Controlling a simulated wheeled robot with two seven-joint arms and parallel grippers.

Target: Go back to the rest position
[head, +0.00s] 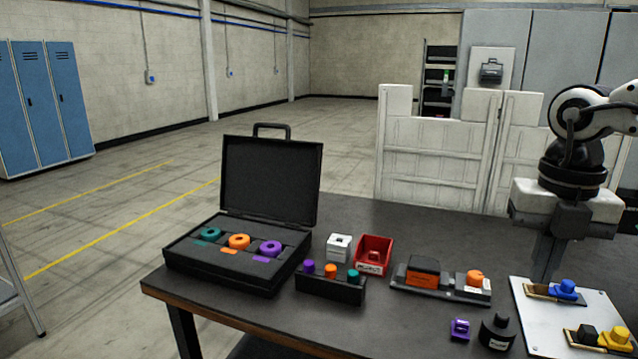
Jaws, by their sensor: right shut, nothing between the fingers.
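My right gripper (544,268) hangs from my right arm at the right side of the head view, fingers pointing down. Its fingers are together with nothing between them. The fingertips appear near the back edge of a white board (534,327) on the dark table (400,221); I cannot tell the height above the table. My left gripper is not in view.
An open black case (272,183) holds teal, orange and purple rings. A black rack (330,287), white block (339,247), red bin (373,254) and grey fixture (430,288) stand on the table. A purple part (460,328) and black part (497,332) sit near the board. The table's back middle is clear.

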